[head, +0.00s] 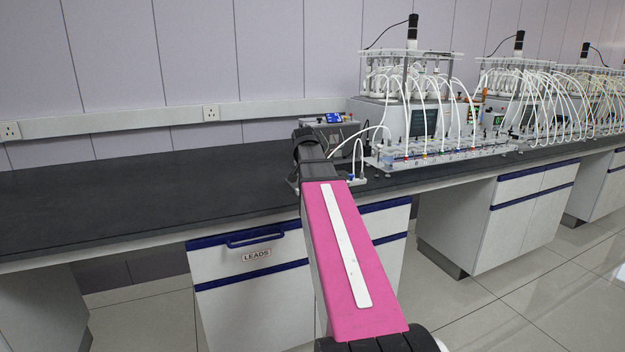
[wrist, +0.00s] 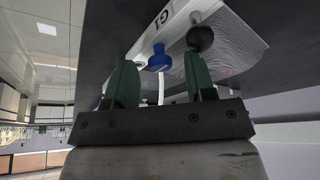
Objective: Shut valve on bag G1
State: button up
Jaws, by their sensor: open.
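The G1 label (wrist: 160,18) shows on a white strip at the top of the wrist view. A blue valve (wrist: 159,58) with a white tube sits below the label. Beside it are a dark round knob (wrist: 200,38) and a pale silvery sheet, perhaps the bag (wrist: 238,45). My gripper (wrist: 160,85) is open, its two green fingers standing to either side of the blue valve in the picture, with gaps on both sides. I cannot tell the depth between them. In the head view my arm hides the gripper and most of the bag.
The dark bench top (head: 130,195) is clear on the left. Reactor racks (head: 410,100) with many white tubes fill the right of the bench. A cabinet (head: 250,290) stands below the front edge.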

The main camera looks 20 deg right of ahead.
jog(key=v, duration=1)
jog(key=shift+r, duration=0.3)
jog(key=shift+a, duration=0.1)
